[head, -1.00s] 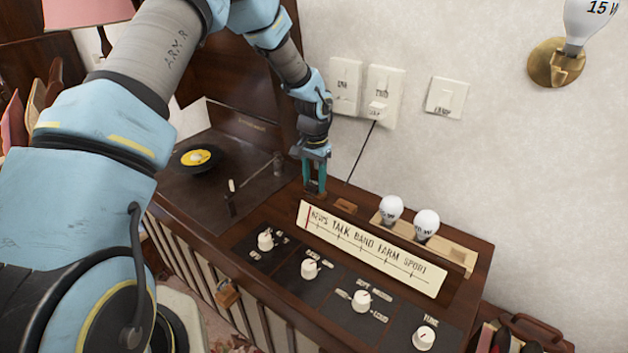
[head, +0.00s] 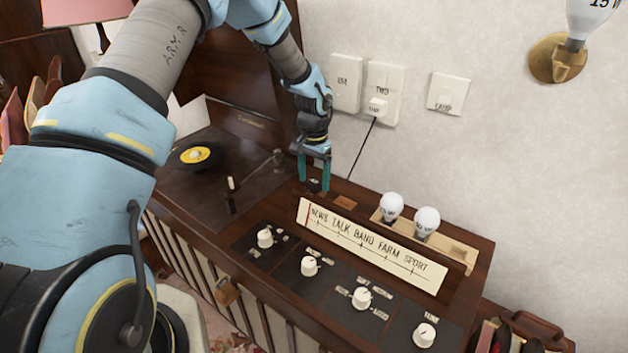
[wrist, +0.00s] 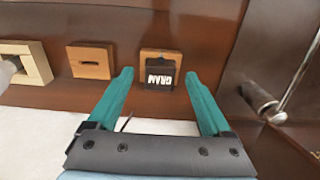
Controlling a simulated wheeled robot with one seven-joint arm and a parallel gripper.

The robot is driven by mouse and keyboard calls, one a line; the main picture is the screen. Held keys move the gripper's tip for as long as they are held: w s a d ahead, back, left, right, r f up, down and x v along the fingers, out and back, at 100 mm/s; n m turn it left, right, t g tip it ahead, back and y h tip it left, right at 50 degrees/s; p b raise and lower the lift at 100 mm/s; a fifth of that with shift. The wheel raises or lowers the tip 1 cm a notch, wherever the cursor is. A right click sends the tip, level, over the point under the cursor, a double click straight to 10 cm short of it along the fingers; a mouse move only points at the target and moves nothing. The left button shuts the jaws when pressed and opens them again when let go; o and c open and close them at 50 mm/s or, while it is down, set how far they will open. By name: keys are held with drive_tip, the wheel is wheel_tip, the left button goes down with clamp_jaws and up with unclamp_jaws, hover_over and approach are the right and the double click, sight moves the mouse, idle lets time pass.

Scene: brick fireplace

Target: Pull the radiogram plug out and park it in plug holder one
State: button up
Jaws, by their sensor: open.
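A black plug marked GRAM (wrist: 160,78) sits in a wooden holder (wrist: 149,54) on the cabinet top; in the head view the plug (head: 313,186) shows small below the fingers. My gripper (head: 314,185) is open, its teal fingers apart. In the wrist view my gripper (wrist: 158,82) has one finger on each side of the plug, with gaps. A second wooden holder (wrist: 90,62) with an empty slot stands beside it. Wall socket one (head: 344,80) looks empty. Socket two (head: 383,85) holds a white plug (head: 377,106) with a dark cord.
A slanted radio dial (head: 370,247) stands in front of the holders. Two bulbs (head: 391,206) stand in a wooden rack (head: 458,250) to the right. A turntable record (head: 195,155) lies to the left. A switch plate (head: 449,93) is on the wall.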

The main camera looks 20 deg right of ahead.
wheel_tip(320, 180, up, 10)
drive_tip(key=b, duration=0.1)
drive_tip(key=shift+b, duration=0.3)
drive_tip(key=shift+s, duration=0.15)
